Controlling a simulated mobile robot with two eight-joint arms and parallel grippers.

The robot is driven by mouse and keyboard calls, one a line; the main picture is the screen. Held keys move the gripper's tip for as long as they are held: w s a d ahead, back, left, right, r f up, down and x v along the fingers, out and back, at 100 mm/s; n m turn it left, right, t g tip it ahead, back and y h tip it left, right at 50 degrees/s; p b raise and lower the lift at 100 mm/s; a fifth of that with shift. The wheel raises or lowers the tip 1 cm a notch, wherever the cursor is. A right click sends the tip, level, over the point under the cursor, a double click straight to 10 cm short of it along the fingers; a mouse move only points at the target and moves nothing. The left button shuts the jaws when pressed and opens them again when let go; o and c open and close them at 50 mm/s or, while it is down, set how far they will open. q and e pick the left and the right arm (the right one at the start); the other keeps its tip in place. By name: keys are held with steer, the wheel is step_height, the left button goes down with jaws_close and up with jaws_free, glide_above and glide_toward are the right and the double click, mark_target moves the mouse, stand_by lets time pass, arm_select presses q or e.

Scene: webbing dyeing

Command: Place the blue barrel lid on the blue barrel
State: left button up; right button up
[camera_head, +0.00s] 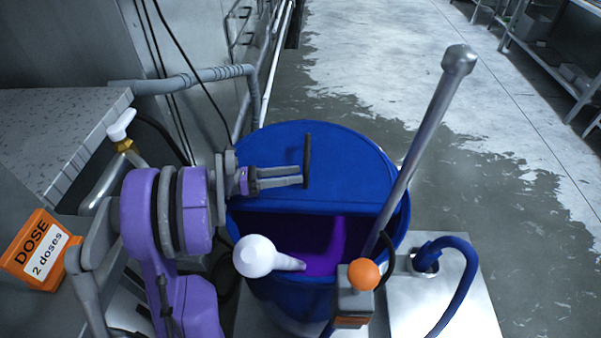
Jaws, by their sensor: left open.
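The blue barrel (402,222) stands at the centre with its top partly open, and purple dye shows inside. The blue barrel lid (350,165) is a flat blue panel covering the back part of the barrel's mouth. Its front edge runs straight across the opening. A dark upright bar (307,155), perhaps the lid's handle, shows over the panel. My left gripper (298,178) reaches in from the left above the lid. It is open, with its fingertips right beside the dark bar; I cannot tell whether they touch. My right gripper is out of view.
A grey pole (420,140) leans out of the barrel to the upper right. A white rounded knob (254,256) and an orange ball (364,274) stand at the front rim. A blue hose (468,275) is at right. A counter (50,125) stands left. The floor behind is clear.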

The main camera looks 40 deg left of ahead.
mark_target(273, 190)
arm_select(q)
steer(key=shift+v, duration=2.2)
